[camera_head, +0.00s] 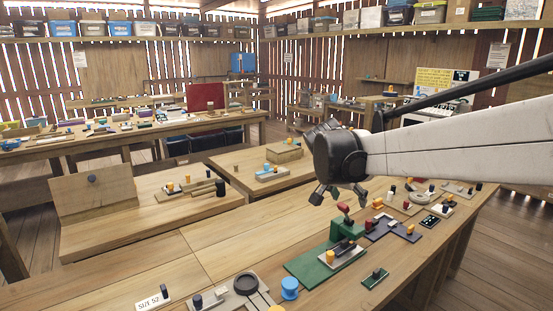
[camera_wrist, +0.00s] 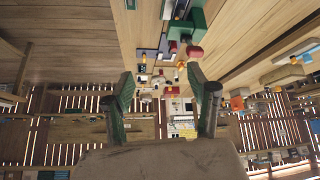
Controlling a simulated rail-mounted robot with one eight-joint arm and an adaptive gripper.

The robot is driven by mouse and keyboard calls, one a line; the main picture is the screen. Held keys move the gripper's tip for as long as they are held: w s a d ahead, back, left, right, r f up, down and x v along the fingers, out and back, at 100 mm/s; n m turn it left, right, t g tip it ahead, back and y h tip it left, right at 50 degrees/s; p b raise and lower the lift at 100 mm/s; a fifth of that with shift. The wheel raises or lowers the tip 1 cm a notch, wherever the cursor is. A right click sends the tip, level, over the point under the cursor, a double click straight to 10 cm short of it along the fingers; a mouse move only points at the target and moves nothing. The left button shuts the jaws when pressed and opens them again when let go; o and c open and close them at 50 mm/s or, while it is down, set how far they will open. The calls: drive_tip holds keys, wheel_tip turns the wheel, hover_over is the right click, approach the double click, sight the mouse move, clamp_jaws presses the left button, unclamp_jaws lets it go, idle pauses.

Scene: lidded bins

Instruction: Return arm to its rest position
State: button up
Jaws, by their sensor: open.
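My gripper (camera_head: 339,193) hangs above the workbench (camera_head: 215,235) at the right of the head view, at the end of my white arm. Its fingers are apart with nothing between them. In the wrist view the two fingers (camera_wrist: 163,95) stand wide apart at left and right, with the bench, shelves and slatted wall behind them. A green stand with a red-topped part (camera_head: 344,225) is on the bench below my gripper, and there is a visible gap between them.
A blue spool (camera_head: 289,288), a grey ring part (camera_head: 246,284) and a small green block (camera_head: 375,277) sit on the near bench. Several small parts crowd its right end. A low wooden box (camera_head: 285,152) is on the middle bench. Bins line the high wall shelves (camera_head: 130,38).

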drive_tip(key=s+f+n+t+y, duration=0.1)
drive_tip(key=s+f+n+y, duration=0.1)
drive_tip(key=s, duration=1.4)
drive_tip(key=s+f+n+t+y, duration=0.1)
drive_tip(key=s+f+n+y, duration=0.2)
drive_tip(key=s, duration=1.4)
drive_tip(key=shift+f+n, duration=0.6)
drive_tip(key=shift+n, duration=0.6)
